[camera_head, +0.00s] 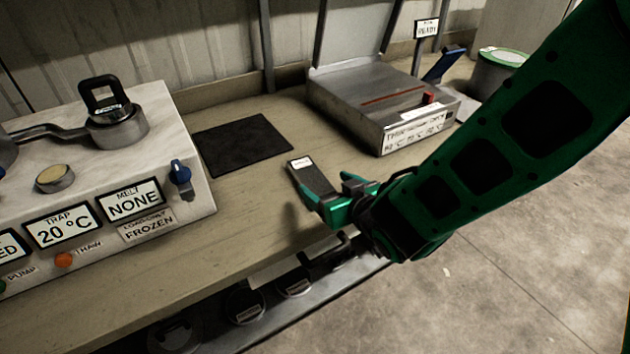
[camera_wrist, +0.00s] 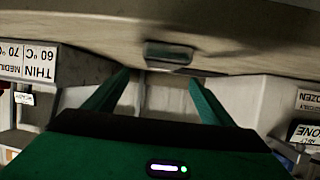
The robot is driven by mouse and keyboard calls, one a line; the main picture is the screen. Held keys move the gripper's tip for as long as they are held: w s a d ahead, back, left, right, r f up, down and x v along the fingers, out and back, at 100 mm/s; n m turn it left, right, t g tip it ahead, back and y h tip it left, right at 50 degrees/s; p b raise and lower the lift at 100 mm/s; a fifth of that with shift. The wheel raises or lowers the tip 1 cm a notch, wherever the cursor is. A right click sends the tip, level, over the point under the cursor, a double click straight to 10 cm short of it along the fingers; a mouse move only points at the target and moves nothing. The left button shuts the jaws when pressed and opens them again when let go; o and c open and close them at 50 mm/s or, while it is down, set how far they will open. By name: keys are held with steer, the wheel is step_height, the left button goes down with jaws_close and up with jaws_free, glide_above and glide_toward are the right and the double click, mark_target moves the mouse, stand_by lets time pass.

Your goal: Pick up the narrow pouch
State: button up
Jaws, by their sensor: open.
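A narrow dark pouch (camera_head: 313,178) with a pale label at its far end is at the front part of the bench. It is probably the narrow pouch; its near end is partly hidden by my gripper. My gripper (camera_head: 334,192) is open, low by the bench's front edge, with its fingers pointing at the pouch's near end. In the wrist view a dark, flat-ended thing (camera_wrist: 168,54), seemingly the same pouch, lies just beyond and between the fingertips (camera_wrist: 160,76). I cannot tell whether a finger touches it.
A pale machine (camera_head: 190,205) with labels and a blue knob stands left on the bench (camera_head: 235,250). A black mat (camera_head: 240,143) lies behind the pouch. A metal box (camera_head: 385,105) stands at back right. An open tray (camera_head: 330,290) with round lids is below the front edge.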

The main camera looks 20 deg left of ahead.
mark_target(312, 177)
steer(key=x, duration=0.9)
steer(key=shift+s+f, duration=0.15)
steer(key=shift+s, duration=0.05)
steer(key=shift+c, duration=0.7)
steer(key=c, duration=1.1)
